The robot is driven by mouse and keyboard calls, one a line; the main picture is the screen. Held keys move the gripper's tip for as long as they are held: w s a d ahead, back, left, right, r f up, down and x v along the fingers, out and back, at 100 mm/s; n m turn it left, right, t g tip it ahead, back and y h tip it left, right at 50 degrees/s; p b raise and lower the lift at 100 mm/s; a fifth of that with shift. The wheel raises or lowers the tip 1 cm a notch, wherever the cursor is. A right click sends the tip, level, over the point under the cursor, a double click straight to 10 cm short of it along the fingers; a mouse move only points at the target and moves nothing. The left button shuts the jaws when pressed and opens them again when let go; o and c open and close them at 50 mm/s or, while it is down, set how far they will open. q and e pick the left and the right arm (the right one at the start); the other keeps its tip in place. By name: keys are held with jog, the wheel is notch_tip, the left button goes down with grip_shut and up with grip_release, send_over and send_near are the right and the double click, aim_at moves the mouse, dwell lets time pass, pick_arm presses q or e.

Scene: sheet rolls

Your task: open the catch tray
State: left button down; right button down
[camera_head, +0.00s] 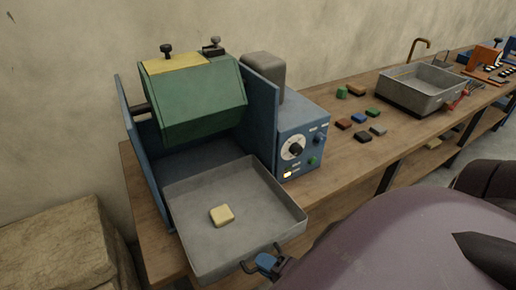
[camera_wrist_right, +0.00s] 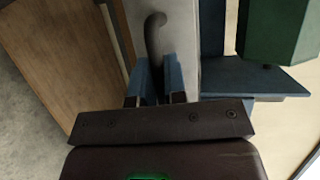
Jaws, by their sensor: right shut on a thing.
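The catch tray (camera_head: 260,232) is a shallow grey tray that sticks out from the front of the blue machine (camera_head: 305,137), below its green drum (camera_head: 200,102). A small pale yellow block (camera_head: 222,216) lies on its floor. My right gripper (camera_head: 264,264) is at the tray's dark front handle (camera_head: 277,247). In the right wrist view the blue fingers (camera_wrist_right: 158,82) are shut on the curved dark handle (camera_wrist_right: 154,38), with the grey tray wall (camera_wrist_right: 184,35) just beyond it. My left gripper is not in view.
The machine stands on a long wooden bench (camera_head: 340,158). Several small coloured blocks (camera_head: 359,118) and a grey sink-like basin (camera_head: 420,90) are farther right. A pale stone-like block (camera_head: 60,245) stands at lower left. The space before the tray is partly hidden by my purple body.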

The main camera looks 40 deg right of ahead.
jog(key=shift+s, duration=0.25)
jog(key=c, duration=1.2)
grip_release()
jog(key=b+v, duration=0.1)
jog(key=v, duration=0.9)
jog(key=shift+s, duration=0.4)
jog(key=shift+r, duration=0.15)
